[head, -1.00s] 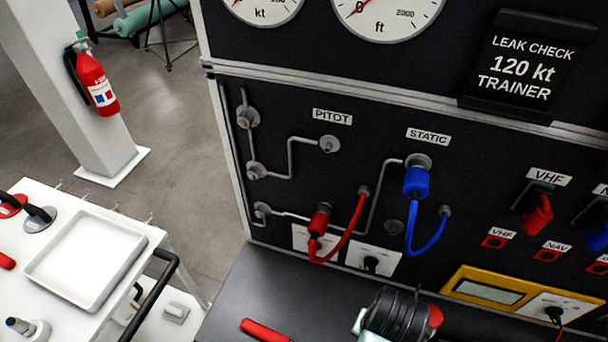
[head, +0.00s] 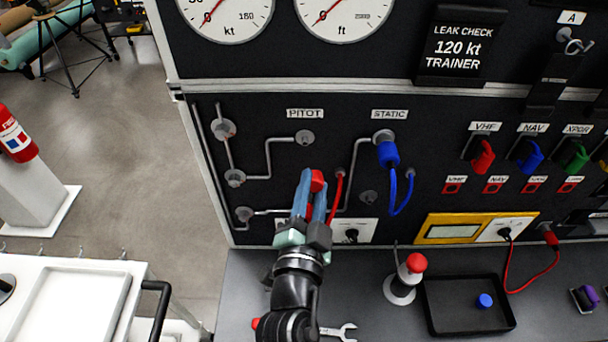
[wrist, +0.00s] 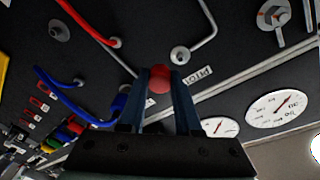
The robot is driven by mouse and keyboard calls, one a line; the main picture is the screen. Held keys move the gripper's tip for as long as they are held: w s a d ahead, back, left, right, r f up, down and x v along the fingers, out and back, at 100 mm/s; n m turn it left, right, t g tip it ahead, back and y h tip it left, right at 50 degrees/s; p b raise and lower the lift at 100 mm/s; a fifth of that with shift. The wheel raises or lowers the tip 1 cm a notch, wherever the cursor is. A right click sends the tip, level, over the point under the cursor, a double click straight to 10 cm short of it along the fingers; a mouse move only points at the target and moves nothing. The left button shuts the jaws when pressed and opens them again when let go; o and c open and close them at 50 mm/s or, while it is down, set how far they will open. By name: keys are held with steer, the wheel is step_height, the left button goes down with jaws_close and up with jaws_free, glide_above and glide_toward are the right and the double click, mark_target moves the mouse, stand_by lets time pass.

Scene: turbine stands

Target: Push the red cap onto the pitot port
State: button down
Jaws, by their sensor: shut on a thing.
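The red cap (head: 317,181) is held between the blue fingertips of my gripper (head: 314,188), with its red cord (head: 336,190) running to an anchor on the black panel. The grey pitot port (head: 304,137) is bare, below the PITOT label, up and slightly left of the cap. In the wrist view the cap (wrist: 158,78) sits between the fingers of my gripper (wrist: 160,82), and the pitot port (wrist: 180,55) shows just beyond it, to the upper right. The cap looks apart from the port; the gap's depth is hard to judge.
A blue cap (head: 388,154) sits on the static port, its blue cord (head: 405,198) looping right. Grey pipes (head: 267,160) run left of and below the pitot port. A red-topped stand (head: 412,268) and a black tray (head: 465,303) are on the bench to the right.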

mark_target(305, 135)
steer(key=shift+n+t+y, duration=0.3)
steer(key=shift+t+y, duration=0.2)
steer(key=shift+y, duration=0.1)
steer(key=shift+w+a+r+p, duration=0.25)
steer(key=shift+w+r, duration=0.1)
steer(key=shift+w, duration=0.4)
steer(key=shift+w+a+r+p, duration=0.1)
steer(key=shift+w+a+r, duration=0.25)
steer(key=shift+w, duration=0.4)
steer(key=shift+w+a+r+p, duration=0.2)
steer(key=shift+w+r, duration=0.2)
steer(key=shift+w, duration=0.35)
steer(key=shift+w+f, duration=0.1)
steer(key=shift+w+b, duration=0.8)
steer(key=shift+b, duration=0.15)
steer(key=shift+w, duration=0.15)
steer(key=shift+r, duration=0.2)
steer(key=shift+w+r+b, duration=0.1)
steer(key=shift+r+b, duration=0.1)
steer(key=shift+b, duration=0.15)
